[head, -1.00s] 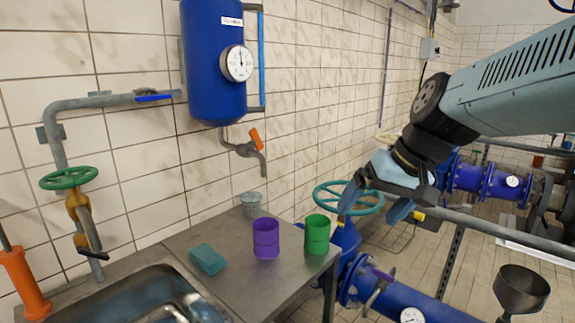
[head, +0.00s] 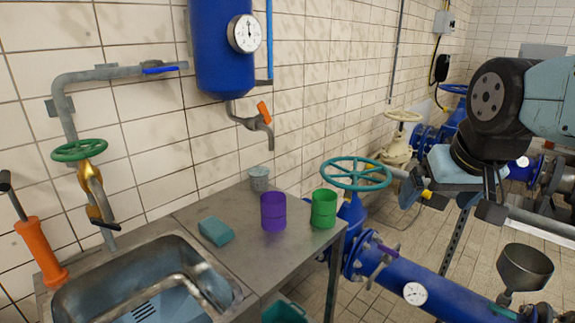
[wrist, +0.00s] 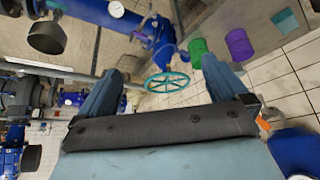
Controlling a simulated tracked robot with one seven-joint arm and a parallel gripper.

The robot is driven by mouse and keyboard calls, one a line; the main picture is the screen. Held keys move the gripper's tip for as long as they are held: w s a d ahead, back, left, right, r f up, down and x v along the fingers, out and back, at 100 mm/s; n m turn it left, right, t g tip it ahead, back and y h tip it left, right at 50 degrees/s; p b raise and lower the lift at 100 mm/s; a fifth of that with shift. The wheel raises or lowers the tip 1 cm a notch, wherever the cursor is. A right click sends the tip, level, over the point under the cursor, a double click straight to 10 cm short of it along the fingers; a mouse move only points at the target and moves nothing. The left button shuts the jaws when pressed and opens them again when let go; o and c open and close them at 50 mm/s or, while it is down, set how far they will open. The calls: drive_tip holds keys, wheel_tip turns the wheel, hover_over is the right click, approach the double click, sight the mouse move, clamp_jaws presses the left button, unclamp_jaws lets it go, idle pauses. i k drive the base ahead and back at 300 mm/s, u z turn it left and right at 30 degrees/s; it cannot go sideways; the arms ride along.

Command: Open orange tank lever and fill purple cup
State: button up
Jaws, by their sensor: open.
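A blue tank (head: 222,60) with a round gauge hangs on the tiled wall. Its bent grey spout (head: 268,140) carries an orange lever (head: 263,111), tilted upward. The purple cup (head: 273,212) stands upright on the metal counter, forward of the spout and not directly under it. My gripper (head: 452,200) is open and empty, to the right of the counter and well apart from cup and lever. In the wrist view my gripper (wrist: 162,75) has its fingers spread. The purple cup (wrist: 238,44) and orange lever (wrist: 263,124) show there at the right.
A green cup (head: 323,209) stands just right of the purple one. A teal handwheel (head: 356,174) and blue pipe (head: 400,287) lie between gripper and counter.

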sight(264, 114)
drive_tip(key=k, duration=1.3)
drive_tip(key=z, duration=0.3)
drive_tip(key=i, duration=1.9)
drive_tip(key=u, duration=0.8)
